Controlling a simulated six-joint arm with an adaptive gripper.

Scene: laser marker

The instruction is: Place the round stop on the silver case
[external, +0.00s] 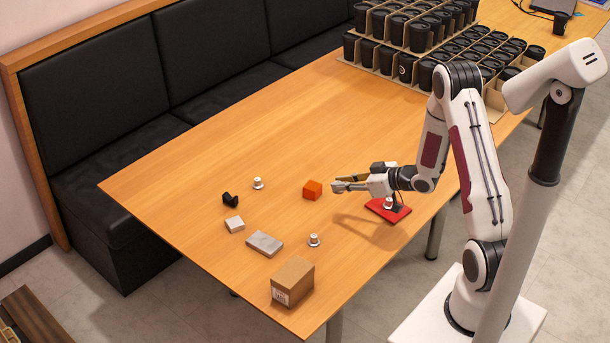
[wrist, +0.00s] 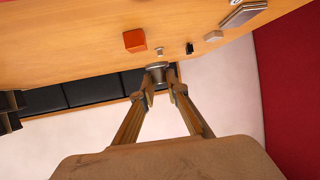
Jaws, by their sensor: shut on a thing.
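My gripper (external: 342,187) is shut on a small round silver piece, the round stop (wrist: 157,72), and holds it above the table. In the wrist view the piece sits between the two fingertips (wrist: 160,88). The silver case (external: 264,244) is a flat grey box lying on the table, to the lower left of my gripper in the external view and apart from it. It also shows at the top right of the wrist view (wrist: 243,14), partly cut off.
An orange block (external: 312,190) lies just left of my gripper. Small silver knobs (external: 258,183) (external: 314,240), a black piece (external: 230,200), a pale block (external: 235,224) and a cardboard box (external: 300,277) stand around. A red pad (external: 376,206) lies below my wrist. Cup racks (external: 395,77) fill the far end.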

